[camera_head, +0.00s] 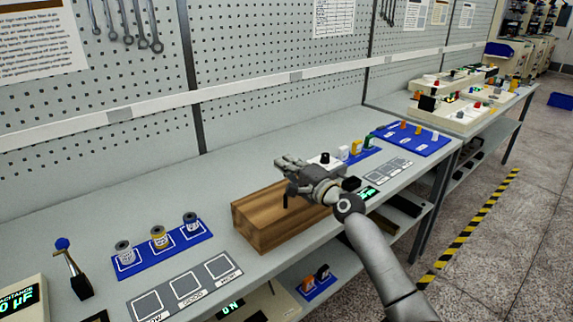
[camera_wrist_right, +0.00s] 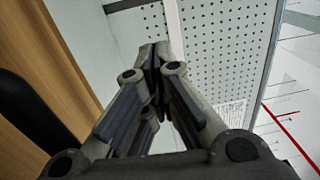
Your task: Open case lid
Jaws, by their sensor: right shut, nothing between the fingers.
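The wooden case (camera_head: 268,232) stands on the grey workbench near its front edge, and its lid looks shut. Its brown wood also fills the left side of the right wrist view (camera_wrist_right: 62,75). My right gripper (camera_head: 288,163) is over the far right part of the case, pointing towards the pegboard wall, and hides part of the top. Its fingers (camera_wrist_right: 154,62) are closed together and empty in the wrist view. A dark rounded part (camera_wrist_right: 25,112) lies in front of the wood; I cannot tell what it is. My left gripper is not in view.
A blue mat (camera_head: 163,250) with several spools and a grey panel of square pads (camera_head: 185,290) lie left of the case. A blue tray (camera_head: 412,139) with small parts is further right. The bench behind the case is clear up to the pegboard (camera_head: 250,60).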

